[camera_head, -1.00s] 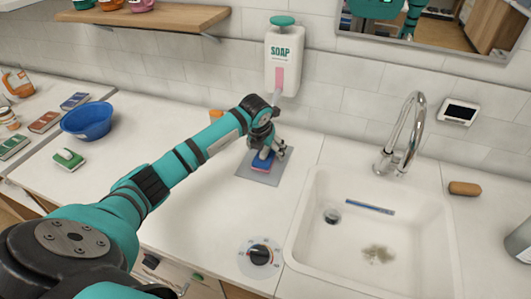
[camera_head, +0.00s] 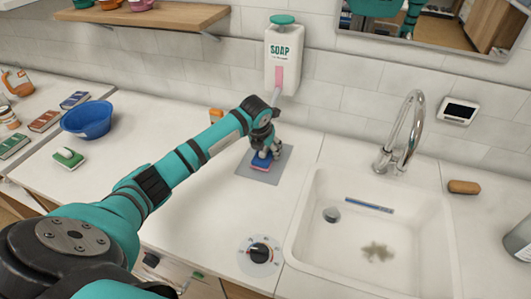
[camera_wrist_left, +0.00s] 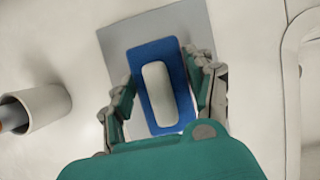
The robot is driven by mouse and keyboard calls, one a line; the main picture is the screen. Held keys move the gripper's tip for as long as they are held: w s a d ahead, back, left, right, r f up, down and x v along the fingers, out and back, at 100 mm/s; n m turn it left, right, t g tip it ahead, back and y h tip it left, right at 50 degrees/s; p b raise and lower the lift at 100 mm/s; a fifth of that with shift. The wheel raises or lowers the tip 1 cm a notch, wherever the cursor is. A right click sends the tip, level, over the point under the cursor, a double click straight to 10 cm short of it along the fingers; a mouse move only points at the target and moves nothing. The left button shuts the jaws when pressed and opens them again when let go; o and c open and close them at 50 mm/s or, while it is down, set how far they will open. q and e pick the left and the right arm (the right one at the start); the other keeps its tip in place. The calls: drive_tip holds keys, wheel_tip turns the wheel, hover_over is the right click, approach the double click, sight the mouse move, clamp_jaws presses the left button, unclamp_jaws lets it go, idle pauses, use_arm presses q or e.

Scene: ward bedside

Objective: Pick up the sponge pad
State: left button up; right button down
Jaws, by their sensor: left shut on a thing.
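The sponge pad (camera_head: 260,165) is a blue block with a pinkish underside. It is at the grey mat (camera_head: 281,162) left of the sink; I cannot tell whether it touches the mat. In the left wrist view the pad (camera_wrist_left: 150,54) shows a white rounded grip on top. My left gripper (camera_head: 268,150) is over the pad from above. In the wrist view its fingers (camera_wrist_left: 160,78) are on both sides of the pad, shut on it. The gripper hides part of the pad in the head view. My right gripper is not in view.
The white sink (camera_head: 310,215) with its tap (camera_head: 400,135) is to the right. A soap dispenser (camera_head: 283,65) hangs behind the arm. A dial (camera_head: 259,252) lies in front. A blue bowl (camera_head: 87,120) and green scrubber (camera_head: 68,159) are far left. A white cylinder (camera_wrist_left: 40,106) stands left in the wrist view.

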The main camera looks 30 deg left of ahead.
use_arm(q)
drive_tip(key=shift+w+r+b, duration=0.1)
drive_tip(key=shift+r+b, duration=0.3)
drive_tip(key=shift+r, duration=0.15)
wheel_tip(320, 180, up, 2)
drive_tip(key=shift+a+r+b, duration=0.1)
drive_tip(key=shift+r+b, duration=0.1)
drive_tip(key=shift+b, duration=0.5)
drive_tip(key=s+d+b, duration=0.1)
drive_tip(key=s, duration=0.3)
drive_tip(key=s+d+b, duration=0.1)
drive_tip(key=s+d, duration=0.1)
drive_tip(key=s, duration=0.3)
drive_tip(key=s+d+r+b, duration=0.1)
drive_tip(key=s+d+b, duration=0.1)
drive_tip(key=s, duration=0.2)
drive_tip(key=shift+s+d+r, duration=0.1)
drive_tip(key=shift+s+d, duration=0.05)
drive_tip(key=shift+s, duration=0.25)
drive_tip(key=shift+s+d+r, duration=0.15)
drive_tip(key=shift+s+d, duration=0.1)
drive_tip(key=shift+s, duration=0.45)
